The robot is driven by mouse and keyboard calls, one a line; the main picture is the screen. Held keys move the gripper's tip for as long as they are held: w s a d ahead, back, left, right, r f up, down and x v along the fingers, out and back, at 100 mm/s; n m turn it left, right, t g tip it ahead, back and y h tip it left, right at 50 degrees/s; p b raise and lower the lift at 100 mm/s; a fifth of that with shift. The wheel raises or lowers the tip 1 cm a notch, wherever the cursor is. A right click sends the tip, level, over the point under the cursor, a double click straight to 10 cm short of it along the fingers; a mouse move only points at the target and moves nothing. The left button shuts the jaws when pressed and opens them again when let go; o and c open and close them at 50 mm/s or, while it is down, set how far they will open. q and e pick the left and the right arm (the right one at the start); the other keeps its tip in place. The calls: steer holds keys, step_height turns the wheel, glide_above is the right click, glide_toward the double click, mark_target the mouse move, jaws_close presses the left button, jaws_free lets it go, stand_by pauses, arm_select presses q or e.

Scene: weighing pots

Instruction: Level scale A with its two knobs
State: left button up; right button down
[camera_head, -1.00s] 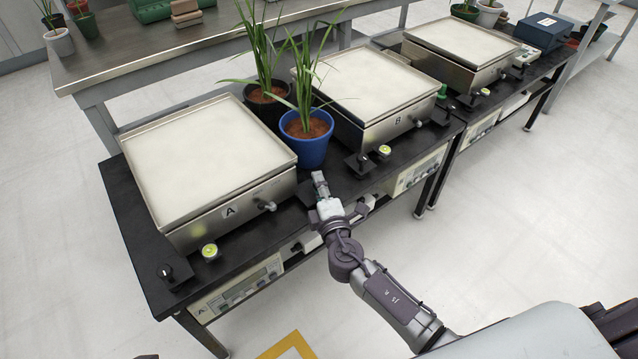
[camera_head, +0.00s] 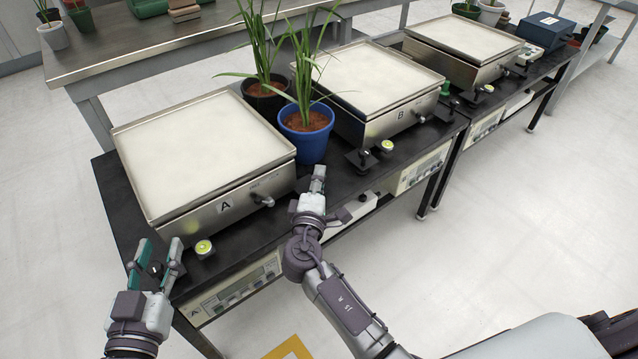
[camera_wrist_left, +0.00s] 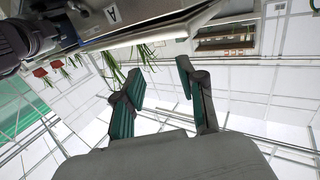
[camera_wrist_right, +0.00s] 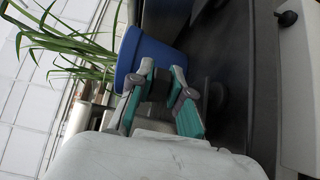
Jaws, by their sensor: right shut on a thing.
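Scale A (camera_head: 205,155) is a steel box with a broad pale top, at the left of the black table. Its round yellow-green level (camera_head: 204,248) sits at its front; the bubble is too small to read. The left knob (camera_head: 156,268), small and dark, stands at the table's front left corner. My left gripper (camera_head: 158,250) is open, its fingers on either side of that knob in the head view; contact cannot be told. My right gripper (camera_head: 315,182) is shut at scale A's right front corner, where it hides the right knob. The right wrist view shows its fingers (camera_wrist_right: 165,95) close together.
A blue pot (camera_head: 307,140) with a plant stands just behind my right gripper, and a dark pot (camera_head: 265,100) behind it. Scale B (camera_head: 375,85) is to the right. A side lever (camera_head: 263,200) sticks out of scale A's front.

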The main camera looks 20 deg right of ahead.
arm_select(q)
step_height(320, 180, up, 6)
steer(key=t+h+b, duration=0.1)
steer(key=t, duration=0.3)
steer(key=shift+s+d+r+h, duration=0.15)
steer(key=shift+s+d+h, duration=0.2)
steer(key=shift+s+h, duration=0.05)
arm_select(e)
steer(key=shift+f+m+g+h, duration=0.1)
steer(key=shift+m+g+h, duration=0.55)
steer(key=shift+h, duration=0.35)
steer(key=c, duration=1.1)
jaws_free()
